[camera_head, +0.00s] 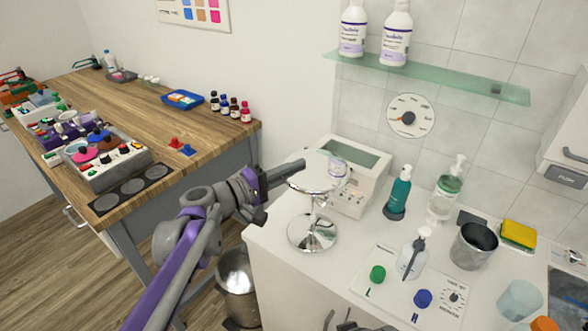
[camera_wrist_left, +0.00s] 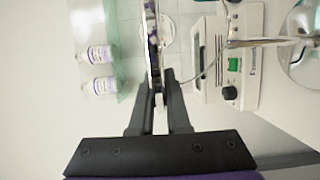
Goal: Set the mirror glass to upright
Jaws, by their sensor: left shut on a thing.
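The mirror stands on the white counter, with a round chrome base (camera_head: 312,231) and a thin stem. Its round mirror glass (camera_head: 322,170) lies tipped back, close to flat, facing mostly up. In the left wrist view the glass (camera_wrist_left: 152,35) shows nearly edge-on, and the base (camera_wrist_left: 302,45) is at the right. My left gripper (camera_head: 300,166) is at the left rim of the glass, shut on it. Its fingers (camera_wrist_left: 160,82) meet at the rim in the left wrist view. A dark grey shape at the bottom of the head view may be my right gripper, mostly cut off.
A beige device (camera_head: 365,160) stands close behind the mirror. A teal bottle (camera_head: 398,193), a clear pump bottle (camera_head: 445,192) and a dark cup (camera_head: 473,245) stand to the right. A glass shelf (camera_head: 440,78) with two bottles hangs above. A wooden bench (camera_head: 150,105) is at the left.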

